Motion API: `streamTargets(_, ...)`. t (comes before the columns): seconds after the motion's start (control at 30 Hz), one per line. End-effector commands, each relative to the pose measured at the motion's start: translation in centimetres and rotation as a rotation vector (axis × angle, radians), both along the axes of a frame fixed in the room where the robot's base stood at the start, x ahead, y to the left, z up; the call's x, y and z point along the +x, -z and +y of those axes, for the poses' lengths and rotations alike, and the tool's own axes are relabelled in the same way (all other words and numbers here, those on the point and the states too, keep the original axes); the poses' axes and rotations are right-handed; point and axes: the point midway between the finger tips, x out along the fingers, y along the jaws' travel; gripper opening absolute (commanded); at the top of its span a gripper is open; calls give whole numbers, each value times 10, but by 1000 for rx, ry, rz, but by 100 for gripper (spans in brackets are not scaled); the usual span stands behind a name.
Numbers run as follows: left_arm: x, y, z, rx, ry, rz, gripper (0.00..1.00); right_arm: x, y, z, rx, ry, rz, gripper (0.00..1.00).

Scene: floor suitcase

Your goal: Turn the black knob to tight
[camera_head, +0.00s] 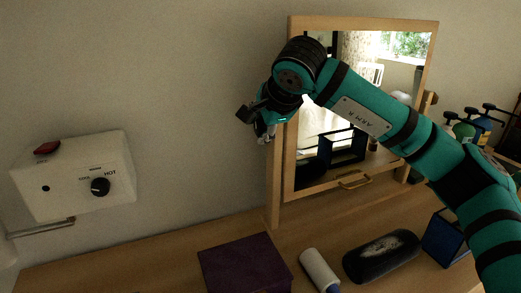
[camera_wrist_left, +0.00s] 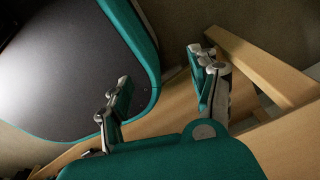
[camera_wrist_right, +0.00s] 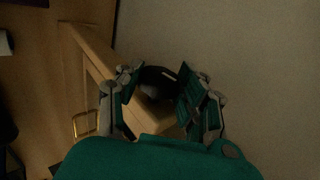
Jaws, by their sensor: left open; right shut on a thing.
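A rounded black knob (camera_wrist_right: 158,82) sits at the side of the wooden mirror frame in the right wrist view. My right gripper (camera_wrist_right: 162,98) has its two fingers on either side of it, shut on it. In the head view my right gripper (camera_head: 262,122) is at the left side of the mirror (camera_head: 279,175), and the knob cannot be made out clearly there. Any tight marking is not readable. My left gripper (camera_wrist_left: 160,80) is open and empty in the left wrist view. It is not visible in the head view.
A white wall box (camera_head: 75,190) at the left has a separate black dial (camera_head: 100,187) near the word HOT. A purple box (camera_head: 245,265), a white roller (camera_head: 319,269) and a dark case (camera_head: 382,256) lie on the wooden tabletop. Several bottles (camera_head: 464,130) stand at the right.

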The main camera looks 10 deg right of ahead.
Motion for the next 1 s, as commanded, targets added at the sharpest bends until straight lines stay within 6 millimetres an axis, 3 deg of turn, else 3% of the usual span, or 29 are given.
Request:
streamTargets(0.03,0,15,0,0,0,0,62,0,7,0,4,-1,-23,6)
streamTargets(0.23,0,31,0,0,0,0,62,-1,4,0,16,1,-80,6)
streamTargets(0.8,0,35,0,0,0,0,62,-1,0,0,21,0,-105,6)
streamTargets(0.83,0,35,0,0,0,0,62,-1,0,0,21,0,-105,40)
streamTargets(1.0,0,35,0,0,0,0,62,0,0,0,21,0,-105,61)
